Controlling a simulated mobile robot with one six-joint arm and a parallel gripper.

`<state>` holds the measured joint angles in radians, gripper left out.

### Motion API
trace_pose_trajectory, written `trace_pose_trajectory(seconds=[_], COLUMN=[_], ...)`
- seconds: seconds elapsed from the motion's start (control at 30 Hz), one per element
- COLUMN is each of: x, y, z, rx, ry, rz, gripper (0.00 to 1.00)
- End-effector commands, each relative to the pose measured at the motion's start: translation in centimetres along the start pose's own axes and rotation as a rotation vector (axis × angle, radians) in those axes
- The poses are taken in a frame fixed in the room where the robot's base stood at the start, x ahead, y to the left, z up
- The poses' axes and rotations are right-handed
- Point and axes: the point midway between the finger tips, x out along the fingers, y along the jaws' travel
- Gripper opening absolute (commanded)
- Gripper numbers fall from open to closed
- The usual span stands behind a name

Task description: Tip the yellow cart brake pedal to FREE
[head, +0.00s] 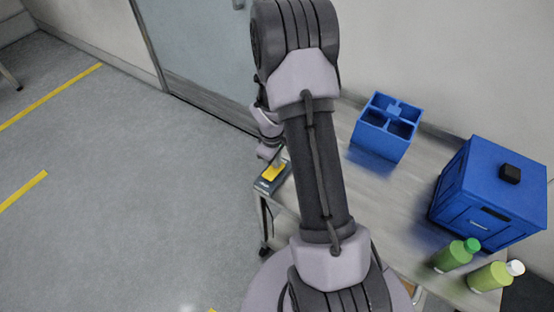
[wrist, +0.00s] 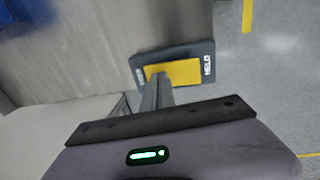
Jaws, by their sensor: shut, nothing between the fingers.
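The yellow brake pedal (wrist: 185,72) sits on a dark base plate (wrist: 190,50) at the edge of the grey cart top in the wrist view. The word HELD is readable at the plate's right end; a smaller label at the left end is too small to read. In the head view the pedal (head: 274,172) lies just left of my arm. My gripper (wrist: 158,82) is shut and empty, its fingertips over the left part of the pedal. I cannot tell whether they touch it. In the head view my wrist is partly hidden behind my arm, just above the pedal.
On the cart top (head: 345,178) stand a blue divided caddy (head: 380,145), a blue lidded box (head: 485,190) and two green bottles, one green-capped (head: 455,255) and one white-capped (head: 492,277). A wall and door (head: 195,45) are behind.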

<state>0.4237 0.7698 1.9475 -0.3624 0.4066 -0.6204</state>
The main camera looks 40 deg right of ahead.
Motion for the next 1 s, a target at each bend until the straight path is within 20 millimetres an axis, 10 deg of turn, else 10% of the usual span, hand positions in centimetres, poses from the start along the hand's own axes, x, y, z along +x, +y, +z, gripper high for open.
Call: trace_pose_trajectory(seconds=[0.57, 1.0], x=[-1.4, -12.0], y=[-0.8, -0.7], z=[0.0, -0.1], rx=[-0.001, 0.0], ry=[0.001, 0.002], rz=[0.001, 0.003], gripper=[0.0, 0.0])
